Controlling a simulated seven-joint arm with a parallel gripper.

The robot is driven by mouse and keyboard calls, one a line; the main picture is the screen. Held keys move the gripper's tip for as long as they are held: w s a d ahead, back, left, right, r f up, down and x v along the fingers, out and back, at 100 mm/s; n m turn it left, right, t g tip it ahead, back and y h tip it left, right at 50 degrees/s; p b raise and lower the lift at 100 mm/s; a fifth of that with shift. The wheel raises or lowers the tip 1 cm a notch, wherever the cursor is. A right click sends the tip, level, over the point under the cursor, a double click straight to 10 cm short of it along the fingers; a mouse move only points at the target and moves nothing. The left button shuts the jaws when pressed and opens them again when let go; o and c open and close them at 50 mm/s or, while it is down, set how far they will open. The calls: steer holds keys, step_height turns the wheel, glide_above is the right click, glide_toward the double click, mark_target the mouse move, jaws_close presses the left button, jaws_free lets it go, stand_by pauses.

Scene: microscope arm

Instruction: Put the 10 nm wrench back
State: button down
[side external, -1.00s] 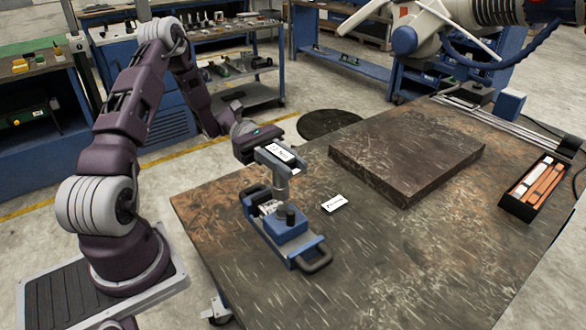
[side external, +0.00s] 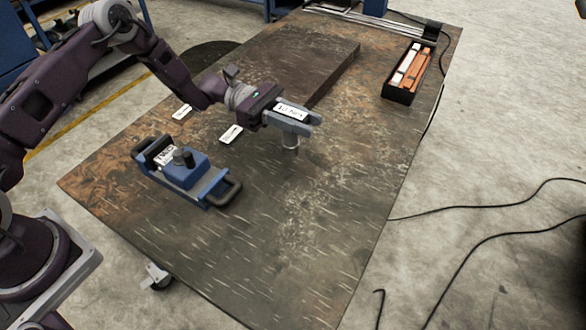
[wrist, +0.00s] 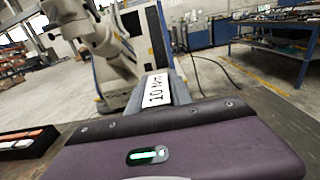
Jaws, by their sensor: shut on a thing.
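My gripper (side external: 290,116) is shut on a grey tool with a white label, the 10 nm wrench (side external: 305,118). In the wrist view the label on the wrench (wrist: 156,90) reads 10 NM, beyond my gripper's edge.
A blue fixture (side external: 207,172) with black handles and a knob sits on the table (side external: 250,240), left of my gripper. A dark thick slab (side external: 300,55) lies behind. A black tray (side external: 399,95) with orange-brown and white bars stands back right. The table's front is clear.

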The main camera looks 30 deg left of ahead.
mark_target(296, 150)
step_height(296, 150, down, 8)
steer(key=shift+f, duration=0.2)
steer(key=shift+f, duration=0.1)
steer(key=c, duration=1.2)
jaws_free()
steer(key=shift+o, duration=0.2)
